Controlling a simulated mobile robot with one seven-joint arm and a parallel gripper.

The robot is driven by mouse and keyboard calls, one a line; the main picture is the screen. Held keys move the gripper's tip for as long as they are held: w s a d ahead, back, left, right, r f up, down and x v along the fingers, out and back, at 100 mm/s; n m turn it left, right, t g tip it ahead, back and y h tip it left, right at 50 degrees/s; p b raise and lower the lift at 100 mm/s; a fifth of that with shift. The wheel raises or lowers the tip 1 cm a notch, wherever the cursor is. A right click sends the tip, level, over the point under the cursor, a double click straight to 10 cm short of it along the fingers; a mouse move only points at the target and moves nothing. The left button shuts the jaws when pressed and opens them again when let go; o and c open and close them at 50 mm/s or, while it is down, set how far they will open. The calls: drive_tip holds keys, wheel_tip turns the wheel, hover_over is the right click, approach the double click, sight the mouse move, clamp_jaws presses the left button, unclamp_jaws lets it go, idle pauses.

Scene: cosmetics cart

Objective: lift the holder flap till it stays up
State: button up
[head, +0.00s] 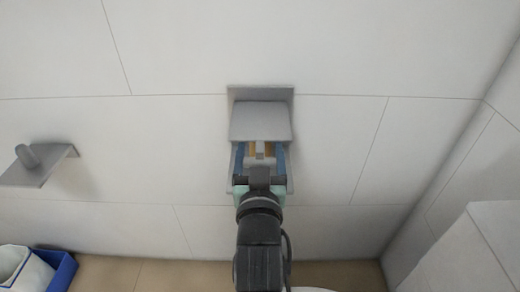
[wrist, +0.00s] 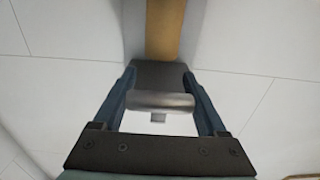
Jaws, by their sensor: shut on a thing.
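The grey holder (head: 260,91) is fixed to the tiled wall at the middle of the head view. Its flap (head: 260,121) is a smooth grey plate that stands out in front of the backplate. My gripper (head: 260,147) reaches up from below to the flap's lower edge. In the wrist view my gripper (wrist: 160,74) has its blue fingers on both sides of a dark grey plate (wrist: 159,73), which I take to be the flap. A silver cylinder (wrist: 160,101) lies between the fingers. The exact contact is hard to see.
A second grey wall fitting (head: 40,170) with a peg is at the left. A blue bin (head: 60,272) with something white in it stands at the lower left. A pale block (head: 470,250) is at the lower right. The wall around the holder is clear.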

clamp_jaws()
drive_tip(key=shift+r+p, duration=0.15)
drive_tip(key=shift+p, duration=0.15)
